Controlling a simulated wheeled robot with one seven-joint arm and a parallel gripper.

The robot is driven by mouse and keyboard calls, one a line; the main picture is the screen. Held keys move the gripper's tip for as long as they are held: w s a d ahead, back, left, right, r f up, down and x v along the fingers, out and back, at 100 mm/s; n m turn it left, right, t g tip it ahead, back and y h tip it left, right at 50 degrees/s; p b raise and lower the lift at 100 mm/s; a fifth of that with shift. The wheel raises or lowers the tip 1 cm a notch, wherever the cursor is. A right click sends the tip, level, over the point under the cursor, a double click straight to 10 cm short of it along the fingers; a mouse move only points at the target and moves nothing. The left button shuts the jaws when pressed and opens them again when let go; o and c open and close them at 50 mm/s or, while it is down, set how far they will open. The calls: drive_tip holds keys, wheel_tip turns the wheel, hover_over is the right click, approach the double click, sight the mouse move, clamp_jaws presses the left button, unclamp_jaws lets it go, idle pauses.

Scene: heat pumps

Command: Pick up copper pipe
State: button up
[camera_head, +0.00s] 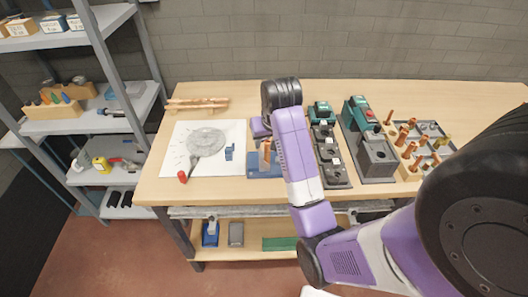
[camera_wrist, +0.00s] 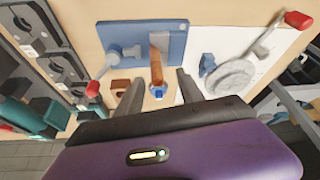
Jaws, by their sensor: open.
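A copper pipe (camera_wrist: 157,68) shows in the wrist view between the two fingers of my gripper (camera_wrist: 159,88), in front of the blue plate (camera_wrist: 176,28). My gripper is open, with space visible on both sides of the pipe. I cannot tell whether the pipe stands in a holder; a small blue part shows at its near end. In the head view a copper-coloured piece (camera_head: 265,152) shows at the blue plate, partly hidden by my arm. More copper pipes (camera_head: 404,134) stand in the wooden holder at the right of the bench.
A white sheet (camera_head: 175,135) with a round grey tool and a red-ended handle lies left of the blue plate. Grey and green machines (camera_head: 372,150) stand right of my arm. Wooden strips (camera_head: 197,104) lie at the back left. The bench's front left is clear.

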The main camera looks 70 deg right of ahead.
sight(268, 149)
drive_tip(key=shift+f, duration=0.6)
drive_tip(key=shift+s+p+x, duration=0.15)
drive_tip(key=shift+p+x, duration=0.3)
drive_tip(key=shift+x, duration=1.25)
drive_tip(key=shift+s+p+x, duration=0.2)
drive_tip(key=shift+p+x, duration=0.2)
drive_tip(key=shift+x, duration=1.25)
drive_tip(key=shift+a+f, duration=0.1)
clamp_jaws()
